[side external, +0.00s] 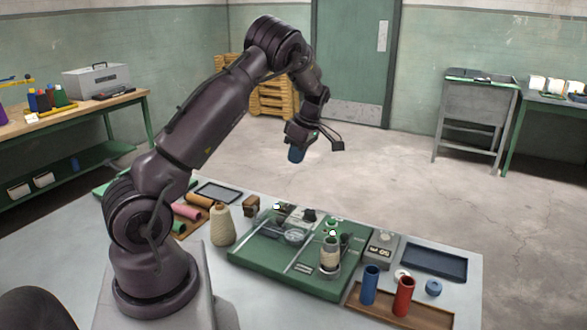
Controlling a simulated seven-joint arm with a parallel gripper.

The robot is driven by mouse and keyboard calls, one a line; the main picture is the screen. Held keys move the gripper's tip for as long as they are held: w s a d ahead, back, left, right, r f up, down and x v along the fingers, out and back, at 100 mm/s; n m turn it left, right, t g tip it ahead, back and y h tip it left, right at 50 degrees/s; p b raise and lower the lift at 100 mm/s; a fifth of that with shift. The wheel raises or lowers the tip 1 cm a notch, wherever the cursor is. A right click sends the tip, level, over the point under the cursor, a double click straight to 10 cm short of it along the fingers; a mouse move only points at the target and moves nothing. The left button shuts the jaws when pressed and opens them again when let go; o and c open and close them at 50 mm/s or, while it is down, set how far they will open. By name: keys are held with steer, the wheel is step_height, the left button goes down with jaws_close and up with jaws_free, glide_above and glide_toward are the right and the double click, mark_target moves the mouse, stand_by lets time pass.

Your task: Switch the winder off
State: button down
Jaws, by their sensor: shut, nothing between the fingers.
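The winder stands on the table as a green base plate (262,262) with metal rods, small fittings and a wound cream bobbin (330,252) upright at its right front. A small grey box (381,250) with a dark top part and a pale label sits beside the plate's right edge. It may be the winder's switch box; its switch position is too small to tell. My gripper (296,156) is shut and empty, pointing down. It hangs high above and behind the winder, touching nothing.
A wooden tray with a blue tube (370,284) and a red tube (403,296) stands at front right. A dark blue tray (435,262) lies behind it. A cream yarn cone (222,225) and coloured rolls (186,212) are left of the winder. The air around my gripper is clear.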

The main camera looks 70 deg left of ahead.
steer(key=shift+s+d+r, duration=0.1)
steer(key=shift+s+d, duration=0.1)
steer(key=shift+s, duration=0.05)
glide_toward(281, 208)
steer(key=x, duration=0.5)
steer(key=shift+s+a, duration=0.2)
steer(key=shift+a, duration=0.2)
steer(key=shift+d+f, duration=0.1)
steer(key=shift+f, duration=0.75)
steer(key=shift+s+d+f, duration=0.15)
steer(key=shift+s+f, duration=0.05)
steer(key=shift+f, duration=0.2)
steer(key=shift+w, duration=0.1)
